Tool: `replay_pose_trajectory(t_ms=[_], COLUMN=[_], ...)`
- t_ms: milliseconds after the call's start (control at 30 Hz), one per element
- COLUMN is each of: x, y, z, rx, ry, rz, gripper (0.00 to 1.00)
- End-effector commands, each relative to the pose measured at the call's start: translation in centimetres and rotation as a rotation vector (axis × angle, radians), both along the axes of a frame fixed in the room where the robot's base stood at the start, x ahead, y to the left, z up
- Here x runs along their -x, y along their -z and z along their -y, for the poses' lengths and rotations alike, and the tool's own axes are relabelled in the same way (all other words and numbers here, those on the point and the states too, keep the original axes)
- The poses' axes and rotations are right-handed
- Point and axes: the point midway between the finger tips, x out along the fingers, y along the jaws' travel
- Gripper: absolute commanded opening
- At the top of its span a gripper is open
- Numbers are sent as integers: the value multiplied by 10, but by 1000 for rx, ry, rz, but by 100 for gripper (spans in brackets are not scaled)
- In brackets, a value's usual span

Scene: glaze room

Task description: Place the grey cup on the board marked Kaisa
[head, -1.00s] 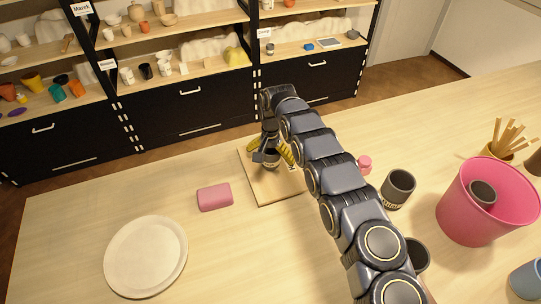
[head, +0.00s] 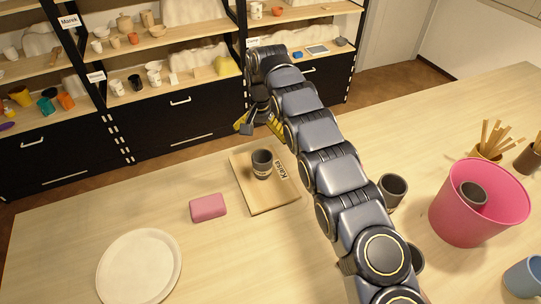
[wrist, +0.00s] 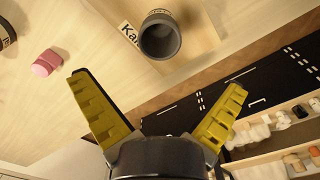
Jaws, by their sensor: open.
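A grey cup (head: 262,164) stands upright on the wooden board marked Kaisa (head: 263,202), beside the name label. In the wrist view the cup (wrist: 160,37) shows its open mouth, with the label partly visible at its left and the board (wrist: 200,42) around it. My gripper (head: 258,127) is beyond the board's far edge, raised and apart from the cup. In the wrist view its yellow fingers (wrist: 160,112) are spread wide with nothing between them.
A pink block (head: 208,207) and a white plate (head: 139,266) lie to the left. A pink bucket (head: 476,222) with a grey cup inside stands at the right, near a grey cup (head: 393,188) partly behind my arm. Shelves (head: 170,75) stand beyond the table.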

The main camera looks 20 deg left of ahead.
Motion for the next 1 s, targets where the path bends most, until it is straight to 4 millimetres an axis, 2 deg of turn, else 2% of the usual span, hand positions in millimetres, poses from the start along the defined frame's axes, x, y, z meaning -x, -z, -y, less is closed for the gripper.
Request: replay_pose_trajectory(t_ms=[300, 367, 433, 567, 700, 867, 1000], x=[0, -2, -4, -6, 8, 46, 92], y=[-7, -12, -22, -54, -95, -131, -155], z=[2, 7, 22, 70, 134, 202, 250], rx=[2, 8, 24, 70, 112, 136, 132], ry=[1, 4, 13, 37, 70, 103, 121], rz=[0, 3, 8, 16, 14, -13, -36], gripper=[100, 100, 100, 100, 100, 100, 100])
